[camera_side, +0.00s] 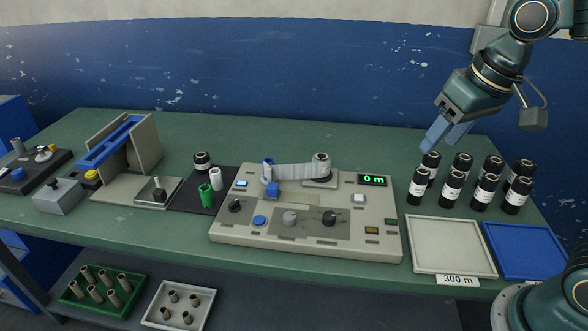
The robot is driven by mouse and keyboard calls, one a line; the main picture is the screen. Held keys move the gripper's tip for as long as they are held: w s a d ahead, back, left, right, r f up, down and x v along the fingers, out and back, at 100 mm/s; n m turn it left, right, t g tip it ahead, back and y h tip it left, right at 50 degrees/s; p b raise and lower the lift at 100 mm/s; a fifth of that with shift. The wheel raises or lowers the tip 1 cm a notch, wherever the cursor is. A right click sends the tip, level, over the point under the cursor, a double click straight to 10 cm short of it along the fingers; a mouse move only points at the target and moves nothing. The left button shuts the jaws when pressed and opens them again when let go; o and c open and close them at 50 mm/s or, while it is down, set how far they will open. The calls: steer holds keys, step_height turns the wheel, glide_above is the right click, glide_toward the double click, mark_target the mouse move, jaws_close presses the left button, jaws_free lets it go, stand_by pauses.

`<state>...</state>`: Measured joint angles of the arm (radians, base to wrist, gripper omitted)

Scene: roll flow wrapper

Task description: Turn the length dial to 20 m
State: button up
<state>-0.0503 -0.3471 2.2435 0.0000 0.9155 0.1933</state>
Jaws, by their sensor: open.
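The control panel (390,215) stands mid-table, and its green display (372,180) reads "0 m". It carries a black knob (235,205) at the left, a grey knob (290,218) in the middle and a larger black knob (329,217) at the right. Their labels are too small to read, so I cannot tell which is the length dial. My gripper (440,143) has blue fingers and is open. It hangs up and right of the panel, by the back of the dark rolls, apart from all the knobs.
Several dark rolls (452,189) stand behind a white tray (452,246) marked "300 m" and a blue tray (528,249). A strip runs to a spool (321,165) on the panel.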

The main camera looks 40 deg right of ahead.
steer(key=w+a+f+m+g, duration=0.2)
steer(key=w+f, duration=0.2)
steer(key=w, duration=0.6)
steer(key=m+g, duration=0.1)
steer(key=g, duration=0.1)
glide_above(329, 215)
step_height(329, 215, down, 10)
steer(key=shift+f, duration=0.15)
step_height(329, 215, down, 14)
steer(key=shift+r, duration=0.2)
steer(key=c, duration=1)
